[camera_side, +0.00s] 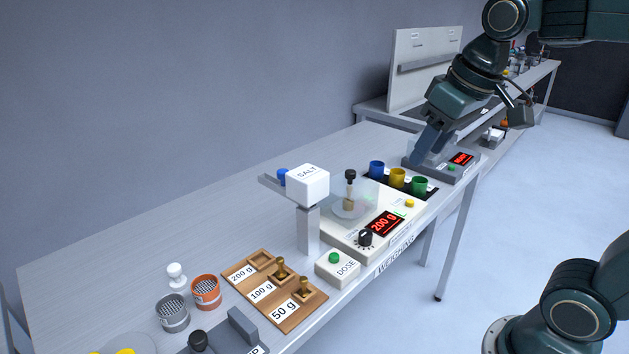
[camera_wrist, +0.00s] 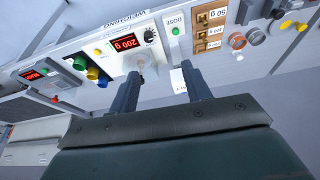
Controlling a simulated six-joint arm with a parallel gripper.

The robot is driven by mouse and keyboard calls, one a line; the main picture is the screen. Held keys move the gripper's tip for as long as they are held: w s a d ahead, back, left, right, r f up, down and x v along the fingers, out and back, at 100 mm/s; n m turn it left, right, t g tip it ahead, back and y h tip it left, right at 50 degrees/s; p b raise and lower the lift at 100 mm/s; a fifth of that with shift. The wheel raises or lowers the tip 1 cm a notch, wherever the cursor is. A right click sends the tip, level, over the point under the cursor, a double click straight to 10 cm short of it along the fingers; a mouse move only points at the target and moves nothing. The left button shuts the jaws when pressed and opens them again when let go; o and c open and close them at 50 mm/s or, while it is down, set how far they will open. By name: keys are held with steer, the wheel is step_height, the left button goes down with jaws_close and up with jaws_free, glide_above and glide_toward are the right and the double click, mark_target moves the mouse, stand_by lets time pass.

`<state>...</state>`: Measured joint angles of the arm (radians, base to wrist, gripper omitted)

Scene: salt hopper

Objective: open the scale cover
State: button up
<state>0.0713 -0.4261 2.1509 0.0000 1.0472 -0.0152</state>
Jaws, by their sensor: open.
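The scale (camera_side: 385,222) is a cream box on the bench with a red display reading 200 g. Its clear cover (camera_side: 369,191) is a dome over the pan, and a black knob (camera_side: 350,175) stands up at its middle. The cover appears down over the pan, with a brass-coloured piece visible at its middle. My gripper (camera_side: 424,147) is open and empty, up and to the right of the cover in the side view. In the wrist view my gripper (camera_wrist: 160,82) has its fingers spread wide, with the scale (camera_wrist: 108,58) beyond them and the pale cover (camera_wrist: 147,69) partly visible. Nothing touches the cover.
The white salt hopper (camera_side: 308,184) on its post stands left of the cover. Blue, yellow and green cups (camera_side: 398,177) sit just right. A grey device (camera_side: 455,172) with a red display is behind my fingers. A DOSE button box (camera_side: 338,268) and weight tray (camera_side: 273,290) lie in front.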

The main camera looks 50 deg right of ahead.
steer(key=w+d+r+m+g, duration=0.15)
steer(key=w+d, duration=0.35)
steer(key=w, duration=0.8)
steer(key=g, duration=0.3)
glide_above(351, 171)
steer(key=shift+m, duration=0.25)
step_height(351, 171, down, 5)
steer(key=shift+f, duration=0.2)
steer(key=shift+f, duration=0.1)
step_height(351, 171, down, 14)
steer(key=shift+r, duration=0.15)
jaws_close()
steer(key=shift+d, duration=0.1)
